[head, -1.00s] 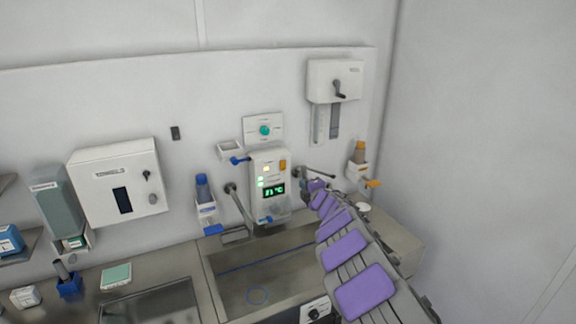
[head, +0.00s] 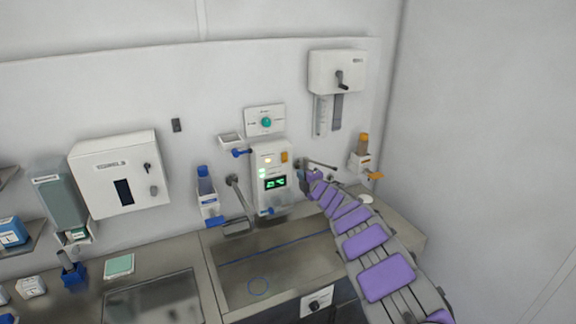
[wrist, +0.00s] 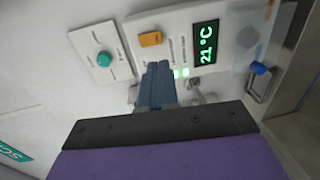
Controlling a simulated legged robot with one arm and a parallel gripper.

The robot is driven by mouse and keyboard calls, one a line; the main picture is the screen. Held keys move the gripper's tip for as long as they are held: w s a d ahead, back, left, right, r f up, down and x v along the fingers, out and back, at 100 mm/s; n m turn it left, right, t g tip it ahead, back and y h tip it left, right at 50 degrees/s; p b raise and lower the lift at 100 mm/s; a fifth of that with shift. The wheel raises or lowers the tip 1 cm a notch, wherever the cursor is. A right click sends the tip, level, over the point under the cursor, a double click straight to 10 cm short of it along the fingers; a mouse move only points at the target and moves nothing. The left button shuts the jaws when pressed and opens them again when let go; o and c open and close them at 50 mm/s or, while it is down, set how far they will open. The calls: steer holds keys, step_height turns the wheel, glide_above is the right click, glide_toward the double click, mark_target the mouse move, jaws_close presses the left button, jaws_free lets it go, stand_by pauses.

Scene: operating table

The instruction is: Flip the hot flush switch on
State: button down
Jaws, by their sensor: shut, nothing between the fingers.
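A white control unit (head: 270,149) hangs on the wall above the sink. It has a green "21 °C" display (wrist: 206,43), small green lights and an orange switch (head: 284,157). The orange switch also shows in the wrist view (wrist: 150,39). Its label is too small to read, so I cannot tell for sure that it is the hot flush switch. My gripper (wrist: 158,68) is shut and empty, its blue-grey fingers together. In the wrist view the fingertips appear just below the orange switch, apart from it. In the head view my gripper (head: 306,181) is to the right of the unit.
A plate with a green round button (head: 266,122) is above the unit. A dispenser with an orange lever (head: 361,160) is on the right. The sink (head: 258,270) is below.

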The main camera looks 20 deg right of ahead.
steer(key=w, duration=0.2)
steer(key=p, duration=0.3)
glide_toward(285, 162)
steer(key=shift+w, duration=1.7)
steer(key=shift+w+a+f, duration=0.1)
steer(key=shift+w+f, duration=0.05)
steer(key=shift+w, duration=0.25)
steer(key=shift+w+a+f, duration=0.1)
steer(key=shift+w+a, duration=0.05)
steer(key=shift+w, duration=0.25)
steer(key=shift+w+a+r+p, duration=0.2)
steer(key=shift+w+a+p, duration=0.05)
steer(key=shift+w+p, duration=0.3)
steer(key=shift+w+d+f+p, duration=0.3)
steer(key=shift+w, duration=0.15)
